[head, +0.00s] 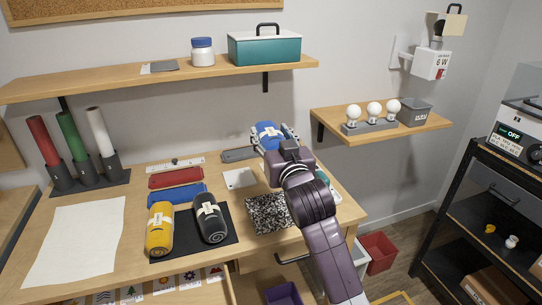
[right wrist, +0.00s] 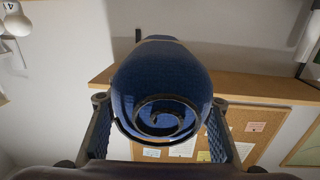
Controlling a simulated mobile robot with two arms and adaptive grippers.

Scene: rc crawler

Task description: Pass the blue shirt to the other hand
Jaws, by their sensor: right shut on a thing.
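The blue shirt (head: 268,131) is rolled up with a pale band around it. My right gripper (head: 273,135) is shut on it, with one finger on each side, and holds it up over the back of the desk. In the right wrist view the end of the blue shirt (right wrist: 160,90) shows its spiral fold between the two fingers (right wrist: 160,122). My left gripper is not in view.
A rolled yellow shirt (head: 159,232) and a rolled dark grey shirt (head: 210,220) lie on a black mat (head: 226,243). Red (head: 176,178) and blue (head: 170,195) trays lie behind. A shelf (head: 120,82) runs above; a side shelf (head: 375,130) holds bulbs (head: 373,108).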

